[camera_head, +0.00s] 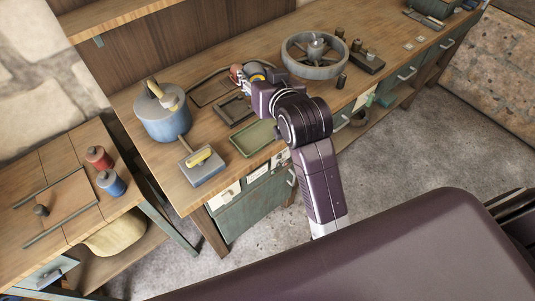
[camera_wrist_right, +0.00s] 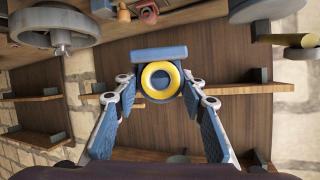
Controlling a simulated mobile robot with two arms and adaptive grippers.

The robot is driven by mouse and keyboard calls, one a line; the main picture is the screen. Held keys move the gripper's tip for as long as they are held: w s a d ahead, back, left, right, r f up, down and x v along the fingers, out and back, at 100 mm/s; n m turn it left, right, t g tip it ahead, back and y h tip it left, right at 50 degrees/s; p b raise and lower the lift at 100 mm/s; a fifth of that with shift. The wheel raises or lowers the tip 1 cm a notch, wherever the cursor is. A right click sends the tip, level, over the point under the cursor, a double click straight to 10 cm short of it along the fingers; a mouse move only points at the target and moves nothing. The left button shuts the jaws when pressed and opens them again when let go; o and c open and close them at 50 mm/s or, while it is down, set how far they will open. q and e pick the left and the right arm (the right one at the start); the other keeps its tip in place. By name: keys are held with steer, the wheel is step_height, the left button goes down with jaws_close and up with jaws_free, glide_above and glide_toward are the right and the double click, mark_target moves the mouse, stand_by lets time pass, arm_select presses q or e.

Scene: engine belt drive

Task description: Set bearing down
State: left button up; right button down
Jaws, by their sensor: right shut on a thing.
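The bearing has a blue housing with a flat base and a yellow ring (camera_wrist_right: 161,66). It sits between the fingertips of my right gripper (camera_wrist_right: 160,88) in the right wrist view. The fingers are shut on it from both sides. In the head view my right gripper (camera_head: 251,84) is over the middle of the workbench (camera_head: 215,152), partly hiding the bearing. I cannot tell whether the bearing touches the bench. My left gripper is not in view.
A large grey flywheel (camera_head: 314,71) stands right of the gripper. A green tray (camera_head: 254,139) lies in front and a dark tray (camera_head: 233,110) to the left. A blue pot (camera_head: 163,120) stands further left. A side table (camera_head: 68,205) holds red and blue canisters.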

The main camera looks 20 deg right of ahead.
steer(key=shift+s+d+f, duration=0.1)
steer(key=shift+d, duration=0.05)
step_height(320, 180, down, 16)
steer(key=shift+d+f+p, duration=0.1)
steer(key=shift+d+p, duration=0.05)
steer(key=shift+p, duration=0.15)
step_height(320, 180, down, 3)
steer(key=shift+f, duration=0.35)
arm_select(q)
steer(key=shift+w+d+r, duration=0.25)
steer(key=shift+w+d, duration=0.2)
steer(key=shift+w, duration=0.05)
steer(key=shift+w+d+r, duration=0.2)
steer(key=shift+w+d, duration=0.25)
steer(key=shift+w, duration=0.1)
arm_select(e)
steer(key=shift+f, duration=0.1)
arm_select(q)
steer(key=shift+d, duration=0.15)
arm_select(e)
steer(key=c, duration=1.2)
jaws_free()
steer(key=shift+f, duration=0.1)
steer(key=shift+c, duration=0.2)
